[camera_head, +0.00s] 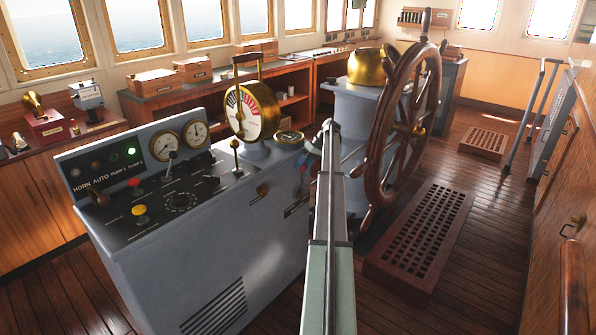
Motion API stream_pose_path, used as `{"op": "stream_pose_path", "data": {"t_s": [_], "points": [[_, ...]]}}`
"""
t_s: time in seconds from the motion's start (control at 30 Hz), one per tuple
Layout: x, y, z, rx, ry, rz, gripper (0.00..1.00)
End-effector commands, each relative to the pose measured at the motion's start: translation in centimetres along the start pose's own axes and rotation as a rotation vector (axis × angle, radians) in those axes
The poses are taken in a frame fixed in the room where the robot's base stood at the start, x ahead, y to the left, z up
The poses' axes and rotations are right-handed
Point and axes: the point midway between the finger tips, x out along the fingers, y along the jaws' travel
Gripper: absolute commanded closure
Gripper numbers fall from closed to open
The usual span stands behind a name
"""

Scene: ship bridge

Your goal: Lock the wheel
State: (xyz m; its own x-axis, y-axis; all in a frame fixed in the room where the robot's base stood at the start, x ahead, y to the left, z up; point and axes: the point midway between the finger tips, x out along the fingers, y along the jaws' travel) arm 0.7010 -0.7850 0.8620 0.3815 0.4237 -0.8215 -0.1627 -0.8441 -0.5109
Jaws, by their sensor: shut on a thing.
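The ship's wheel (373,170) is a large brown wooden spoked wheel with a brass hub. It stands upright on the right side of a grey pedestal (347,110) with a brass top. My arm reaches up from the bottom middle, in front of the pedestal. I cannot tell which part is the wheel's lock.
The grey console (215,245) at left carries gauges, knobs, a lit green lamp and a brass telegraph (252,110). A wooden grating (422,232) lies right of the wheel. Wooden cabinets with boxes line the windows. The plank floor at right is mostly clear, beside a railing (530,115).

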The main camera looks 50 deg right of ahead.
Motion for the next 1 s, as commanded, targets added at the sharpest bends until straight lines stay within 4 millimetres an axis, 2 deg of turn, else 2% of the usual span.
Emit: {"op": "stream_pose_path", "data": {"t_s": [0.03, 0.1, 0.4, 0.63, 1.0], "points": [[-0.4, 1.1, -0.7, 0.016, -0.005, -0.037, 1.0], [-0.7, 1.9, -1.0, 0.038, -0.015, -0.088, 1.0], [-1.4, 4.3, -1.6, 0.107, -0.044, -0.255, 1.0], [-1.5, 5.3, -1.7, 0.134, -0.055, -0.318, 1.0], [-1.5, 5.4, -1.7, 0.141, -0.058, -0.336, 1.0]]}}
